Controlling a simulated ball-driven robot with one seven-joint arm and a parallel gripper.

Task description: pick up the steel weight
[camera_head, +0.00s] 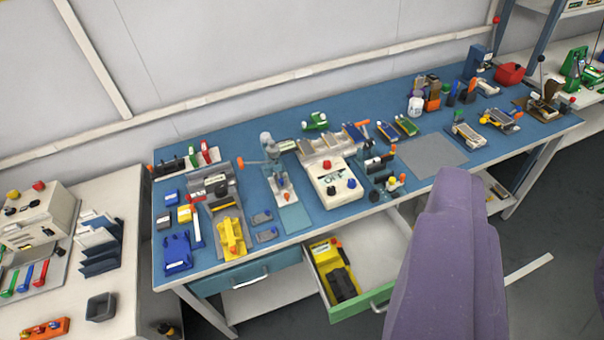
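I cannot pick out the steel weight with certainty at this distance. No gripper fingers show in the view. A large smooth purple shape fills the lower right and hides part of the bench front and floor.
An open drawer (381,295) with a green front holds yellow and black items. A white side table (75,290) at left carries a control box (40,222) and a grey bin (100,307). A grey mat (432,155) on the bench is bare.

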